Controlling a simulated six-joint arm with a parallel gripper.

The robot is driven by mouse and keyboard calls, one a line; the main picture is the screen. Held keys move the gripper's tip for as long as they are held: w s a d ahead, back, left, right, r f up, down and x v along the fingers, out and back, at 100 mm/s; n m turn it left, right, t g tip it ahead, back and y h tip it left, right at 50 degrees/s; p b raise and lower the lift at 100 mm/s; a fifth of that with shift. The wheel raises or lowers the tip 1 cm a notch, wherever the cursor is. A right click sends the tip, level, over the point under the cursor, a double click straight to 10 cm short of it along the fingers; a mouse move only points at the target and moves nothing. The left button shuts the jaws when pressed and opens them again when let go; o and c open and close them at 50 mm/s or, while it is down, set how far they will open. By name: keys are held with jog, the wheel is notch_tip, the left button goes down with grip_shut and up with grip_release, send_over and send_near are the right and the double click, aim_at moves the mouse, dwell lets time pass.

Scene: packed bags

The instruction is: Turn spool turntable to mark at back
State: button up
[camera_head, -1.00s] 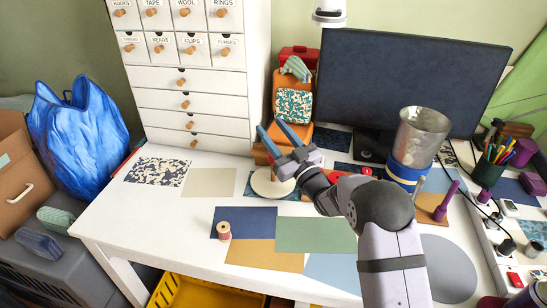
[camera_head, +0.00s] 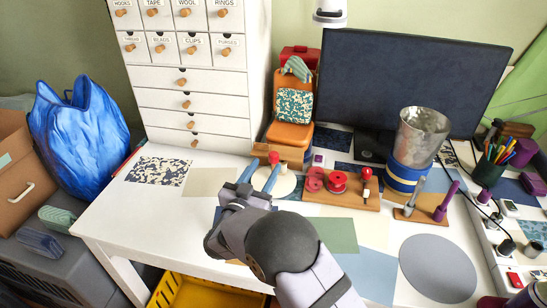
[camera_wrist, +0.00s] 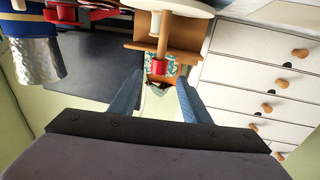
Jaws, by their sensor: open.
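The spool turntable is a round white disc (camera_head: 287,186) on the table in front of the wooden stand, partly hidden behind my gripper. A red-topped upright post (camera_head: 273,160) shows at its back left. In the wrist view the disc's edge (camera_wrist: 190,6) is at the top, and a red spool-like piece (camera_wrist: 158,68) appears between the fingertips, seemingly beyond them. I cannot tell whether a finger touches anything. I cannot make out the mark at the back.
A wooden board with red spools (camera_head: 338,182) stands right of the disc. Behind are a stand with a patterned bag (camera_head: 294,105) and a monitor (camera_head: 410,80). White drawers (camera_head: 190,90) rise at the back left. The table's left front is clear apart from flat mats.

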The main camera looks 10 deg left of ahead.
aim_at(272, 160)
jog(key=shift+w+d+f+p, duration=0.1)
jog(key=shift+w+d, duration=0.1)
jog(key=shift+w, duration=0.95)
jog(key=shift+w+d+f+p, duration=0.15)
jog(key=shift+w+d, duration=0.1)
jog(key=shift+w, duration=0.85)
jog(key=shift+w+d+p, duration=0.1)
jog(key=shift+w+d, duration=0.1)
jog(key=shift+w, duration=0.95)
grip_shut()
